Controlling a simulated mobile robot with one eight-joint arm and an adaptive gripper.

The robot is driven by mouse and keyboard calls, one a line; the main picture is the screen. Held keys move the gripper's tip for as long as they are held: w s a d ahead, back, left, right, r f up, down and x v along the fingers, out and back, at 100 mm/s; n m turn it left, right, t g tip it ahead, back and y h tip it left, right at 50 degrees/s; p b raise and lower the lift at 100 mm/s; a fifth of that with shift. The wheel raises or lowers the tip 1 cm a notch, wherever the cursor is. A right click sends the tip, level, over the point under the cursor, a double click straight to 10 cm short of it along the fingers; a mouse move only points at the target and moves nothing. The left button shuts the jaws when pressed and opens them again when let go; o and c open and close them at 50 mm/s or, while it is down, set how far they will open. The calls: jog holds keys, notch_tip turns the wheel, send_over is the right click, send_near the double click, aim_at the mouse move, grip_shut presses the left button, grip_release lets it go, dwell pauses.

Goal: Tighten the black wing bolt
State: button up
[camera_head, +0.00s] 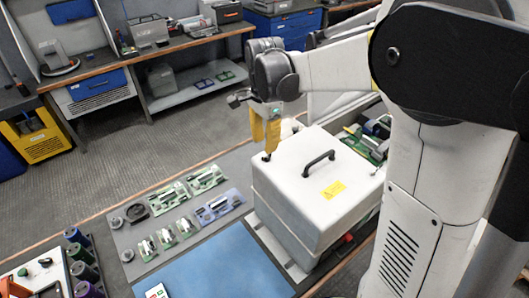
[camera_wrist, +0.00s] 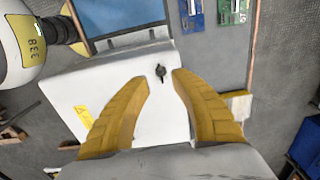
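The black wing bolt (camera_wrist: 160,72) stands on the white top of the capacitor bank's cover (camera_wrist: 150,105), near its edge. In the wrist view it lies just beyond and between the tips of my two yellow fingers. My gripper (camera_wrist: 160,79) is open, with a clear gap between the fingers and nothing held. In the head view my gripper (camera_head: 269,148) points down over the left corner of the white cover (camera_head: 305,190). A small dark spot at the fingertips there looks like the bolt (camera_head: 266,157). I cannot tell whether the fingers touch it.
The cover has a black handle (camera_head: 319,163) and a yellow label (camera_head: 333,190). Green circuit boards (camera_head: 205,179) and a blue mat (camera_head: 215,268) lie on the bench left of it. Dark cylinders (camera_head: 82,254) stand at the lower left. The space above the boards is clear.

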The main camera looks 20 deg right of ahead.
aim_at(264, 157)
notch_tip(264, 157, up, 7)
jog(key=shift+f, duration=0.15)
dwell(0.4)
jog(key=s+f+n+t+b, duration=0.3)
jog(key=s+f+n, duration=0.1)
jog(key=s+n, duration=0.3)
jog(key=s+f+n+t+b, duration=0.4)
jog(key=s+n, duration=0.3)
jog(key=s, duration=0.4)
jog(key=shift+s+d, duration=0.25)
jog(key=shift+d, duration=0.05)
jog(key=shift+f, duration=0.1)
